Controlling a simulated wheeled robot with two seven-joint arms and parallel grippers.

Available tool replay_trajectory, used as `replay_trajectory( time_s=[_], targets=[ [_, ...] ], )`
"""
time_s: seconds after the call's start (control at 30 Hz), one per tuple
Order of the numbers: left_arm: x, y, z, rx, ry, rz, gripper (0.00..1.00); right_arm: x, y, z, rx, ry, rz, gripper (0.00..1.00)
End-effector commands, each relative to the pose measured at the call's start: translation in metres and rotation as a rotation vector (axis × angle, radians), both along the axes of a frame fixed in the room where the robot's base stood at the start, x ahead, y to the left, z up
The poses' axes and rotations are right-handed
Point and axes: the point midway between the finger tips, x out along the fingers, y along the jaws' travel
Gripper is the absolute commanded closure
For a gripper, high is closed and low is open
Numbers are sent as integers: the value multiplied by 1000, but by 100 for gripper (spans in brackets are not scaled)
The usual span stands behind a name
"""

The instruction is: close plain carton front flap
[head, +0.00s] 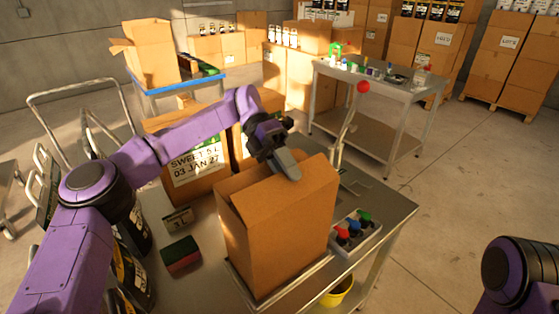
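The plain brown carton (272,248) stands upright on the metal table in the head view. Its top is at least partly open, with a dark gap along the left of the top and flap edges showing around it. My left gripper (287,165) is at the carton's top, its grey fingertips together and empty, at or just above the top edge. I cannot tell whether they touch the cardboard. The gripper hides part of the top and the far flaps. My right gripper is out of view; only part of my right arm shows at the lower right.
A labelled carton (190,165) stands behind on the left. A green and red sponge-like block (180,256) and a small sign (178,218) lie left of the carton. A tray of coloured items (352,234) sits to its right.

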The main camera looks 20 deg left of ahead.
Motion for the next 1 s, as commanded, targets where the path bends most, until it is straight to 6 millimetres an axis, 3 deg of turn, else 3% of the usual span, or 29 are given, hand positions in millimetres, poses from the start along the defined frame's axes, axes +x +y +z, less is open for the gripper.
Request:
replay_trajectory(
  time_s=[0.13,0.27,0.33,0.5,0.8,0.83,0.9,0.97,1.0],
  targets=[
    [19,23,16,0,-1,8,71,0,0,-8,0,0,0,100],
    [33,42,33,2,1,9,71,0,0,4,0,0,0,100],
    [39,49,42,4,5,6,71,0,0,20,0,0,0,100],
    [46,60,45,1,3,4,71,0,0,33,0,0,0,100],
    [47,62,43,-3,1,5,71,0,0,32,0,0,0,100],
    [47,62,43,-3,1,5,75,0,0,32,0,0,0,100],
    [47,62,48,-3,-12,5,97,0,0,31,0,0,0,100],
    [46,58,65,-2,-56,-4,100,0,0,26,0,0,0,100],
    [42,50,85,7,-105,-20,100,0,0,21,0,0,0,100]
  ],
)
